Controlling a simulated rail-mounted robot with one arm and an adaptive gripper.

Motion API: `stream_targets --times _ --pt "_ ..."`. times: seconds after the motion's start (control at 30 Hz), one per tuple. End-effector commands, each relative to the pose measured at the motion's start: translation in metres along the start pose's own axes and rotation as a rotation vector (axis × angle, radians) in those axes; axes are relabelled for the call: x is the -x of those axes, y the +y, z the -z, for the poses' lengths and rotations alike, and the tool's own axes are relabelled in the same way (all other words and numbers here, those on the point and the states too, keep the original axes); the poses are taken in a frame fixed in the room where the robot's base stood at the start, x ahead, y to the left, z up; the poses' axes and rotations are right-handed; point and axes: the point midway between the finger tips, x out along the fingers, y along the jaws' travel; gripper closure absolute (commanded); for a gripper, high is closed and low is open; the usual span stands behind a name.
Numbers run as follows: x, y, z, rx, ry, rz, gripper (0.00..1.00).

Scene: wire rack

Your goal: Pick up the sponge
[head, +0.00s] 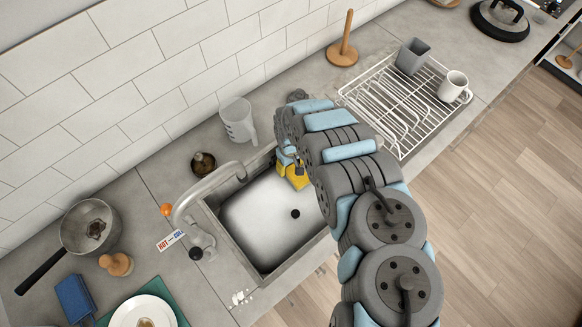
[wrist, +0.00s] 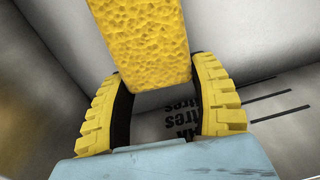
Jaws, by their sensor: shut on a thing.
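The yellow, pitted sponge (wrist: 150,40) fills the upper middle of the wrist view, between the two fingers. My gripper (wrist: 157,80) has yellow ribbed fingers with dark inner pads, and it is shut on the sponge's lower part. The sponge's top end runs out of the frame. In the head view my gripper (head: 293,172) is at the sink's far right corner. Yellow shows there, but I cannot clearly tell sponge from fingers, and my arm hides part of that area.
The sink basin (head: 255,225) looks otherwise empty, with the tap (head: 205,190) over its left side. A clear measuring jug (head: 238,120) stands behind the sink. A wire dish rack (head: 405,120) holding a grey cup (head: 412,57) and white mug (head: 453,87) is to the right.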

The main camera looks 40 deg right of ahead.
Motion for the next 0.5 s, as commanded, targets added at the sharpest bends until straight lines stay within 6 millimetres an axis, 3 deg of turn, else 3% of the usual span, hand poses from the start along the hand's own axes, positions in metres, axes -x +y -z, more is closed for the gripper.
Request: stream_targets --times 0.5 --pt "0.049 -0.017 -0.025 0.0 -0.001 -0.003 0.57"
